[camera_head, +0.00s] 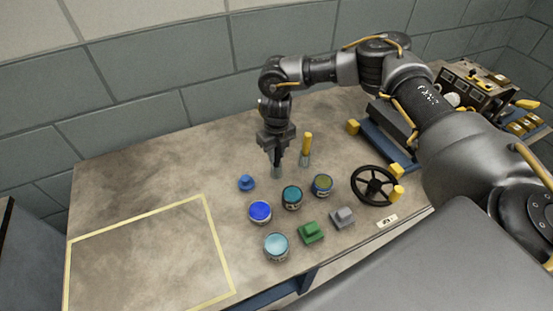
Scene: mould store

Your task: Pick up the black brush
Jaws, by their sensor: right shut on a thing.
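The black brush (277,171) is upright between the fingers of my right gripper (275,154). Its dark upper part is mostly hidden by the fingers, and its grey lower end shows below them. My right gripper points down and is shut on it. I cannot tell whether the brush's lower end touches the table. A similar brush with a yellow handle (307,144) stands upright just to the right, apart from the gripper. My left gripper is not in view.
Several pots, including a blue one (260,211) and a teal one (291,197), stand nearer. A blue knobbed piece (246,183), green block (311,232), grey block (342,217) and black handwheel (374,186) are around them. The yellow-outlined area (208,219) at left is empty.

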